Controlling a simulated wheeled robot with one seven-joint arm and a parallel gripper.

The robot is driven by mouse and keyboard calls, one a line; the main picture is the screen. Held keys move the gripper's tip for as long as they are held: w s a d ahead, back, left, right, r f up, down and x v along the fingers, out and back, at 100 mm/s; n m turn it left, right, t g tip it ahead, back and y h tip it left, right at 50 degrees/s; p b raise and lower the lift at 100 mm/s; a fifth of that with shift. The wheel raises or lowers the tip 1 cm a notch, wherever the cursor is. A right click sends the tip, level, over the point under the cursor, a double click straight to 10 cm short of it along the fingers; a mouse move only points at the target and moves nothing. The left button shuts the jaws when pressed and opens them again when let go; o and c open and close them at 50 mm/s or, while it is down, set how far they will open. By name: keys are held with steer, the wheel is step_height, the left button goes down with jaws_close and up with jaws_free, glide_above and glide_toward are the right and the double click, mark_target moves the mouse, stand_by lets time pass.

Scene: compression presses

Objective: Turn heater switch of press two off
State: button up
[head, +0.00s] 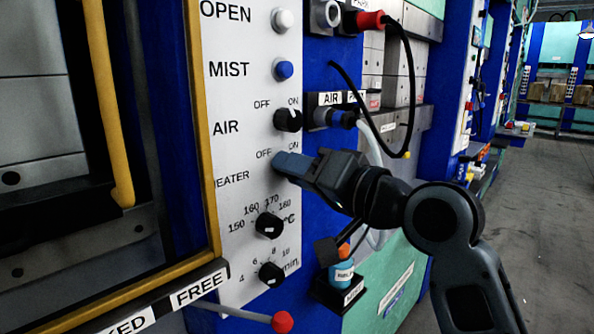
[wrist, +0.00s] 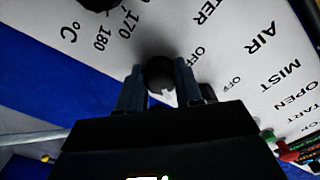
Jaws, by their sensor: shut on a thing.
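The heater switch (wrist: 159,72) is a round black knob on the white control panel (head: 232,95), in the HEATER row. My gripper (head: 282,164) reaches in from the right and hides the switch in the head view. In the wrist view my gripper's two fingers (wrist: 161,86) stand on either side of the knob, shut on it. A small white mark shows on the knob's lower right in that view, not aimed straight at the nearby OFF word. The heater's ON word is hidden in the wrist view.
The black AIR knob (head: 288,120) sits just above my gripper. The temperature dial (head: 269,225) and minute dial (head: 271,274) lie below. A red-tipped lever (head: 282,321) sticks out at the bottom. A black cable (head: 408,90) and a small blue bottle (head: 341,272) are near my arm.

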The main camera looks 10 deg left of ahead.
steer(key=shift+f+n+b, duration=0.15)
steer(key=shift+n+b, duration=0.25)
steer(key=shift+b, duration=0.05)
steer(key=shift+w+d+n+b, duration=0.1)
steer(key=shift+w+n+b, duration=0.05)
steer(key=shift+n+b, duration=4.8)
steer(key=shift+n+p, duration=0.5)
steer(key=shift+n, duration=0.25)
steer(key=o, duration=1)
steer(key=shift+o, duration=0.2)
